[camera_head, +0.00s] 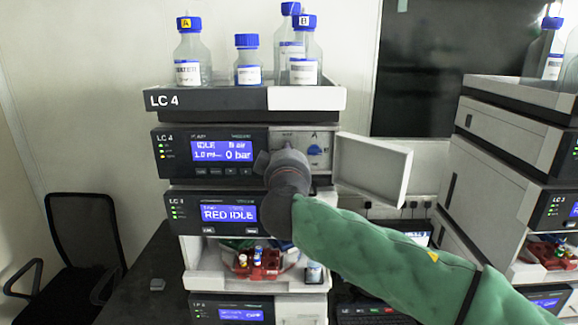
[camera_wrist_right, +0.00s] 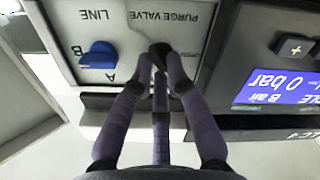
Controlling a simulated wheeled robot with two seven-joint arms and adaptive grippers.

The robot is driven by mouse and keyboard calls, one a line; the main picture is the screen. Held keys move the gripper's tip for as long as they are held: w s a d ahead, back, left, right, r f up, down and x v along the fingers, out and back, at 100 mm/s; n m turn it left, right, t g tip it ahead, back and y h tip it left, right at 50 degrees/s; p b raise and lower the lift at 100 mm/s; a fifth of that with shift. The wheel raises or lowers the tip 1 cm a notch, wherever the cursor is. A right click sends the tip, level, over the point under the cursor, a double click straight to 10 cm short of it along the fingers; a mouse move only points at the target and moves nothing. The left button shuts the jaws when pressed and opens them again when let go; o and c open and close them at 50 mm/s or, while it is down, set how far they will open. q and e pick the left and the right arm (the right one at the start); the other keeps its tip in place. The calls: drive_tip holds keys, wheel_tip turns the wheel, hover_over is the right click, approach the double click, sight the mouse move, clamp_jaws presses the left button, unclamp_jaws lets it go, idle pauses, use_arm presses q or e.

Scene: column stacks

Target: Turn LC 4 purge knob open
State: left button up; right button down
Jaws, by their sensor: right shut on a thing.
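The LC 4 pump module (camera_head: 214,178) shows "IDLE" and "0 bar" on its blue display. Its valve panel is uncovered, with the small door (camera_head: 372,168) swung out to the right. My right gripper (camera_head: 285,152) reaches in front of this panel. In the right wrist view, which is upside down, its three fingers (camera_wrist_right: 160,62) are closed together on the purge knob, just below the "PURGE VALVE" label (camera_wrist_right: 155,17). The fingers hide nearly all of the knob, so its angle cannot be told. My left gripper is not in view.
A blue line selector knob (camera_wrist_right: 98,55), marked A and B, sits close beside the fingers; it also shows in the head view (camera_head: 314,150). Solvent bottles (camera_head: 192,55) stand in the top tray (camera_head: 305,98). Another column stack (camera_head: 520,120) stands at the right.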

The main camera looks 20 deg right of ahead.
drive_tip(key=shift+a+f+n+b, duration=0.15)
drive_tip(key=shift+n+b, duration=0.5)
drive_tip(key=shift+n, duration=1.9)
drive_tip(key=shift+a+n+b, duration=0.1)
drive_tip(key=shift+n+b, duration=0.55)
drive_tip(key=shift+n, duration=1.9)
drive_tip(key=shift+w, duration=0.1)
drive_tip(key=c, duration=1.2)
unclamp_jaws()
drive_tip(key=v, duration=1.2)
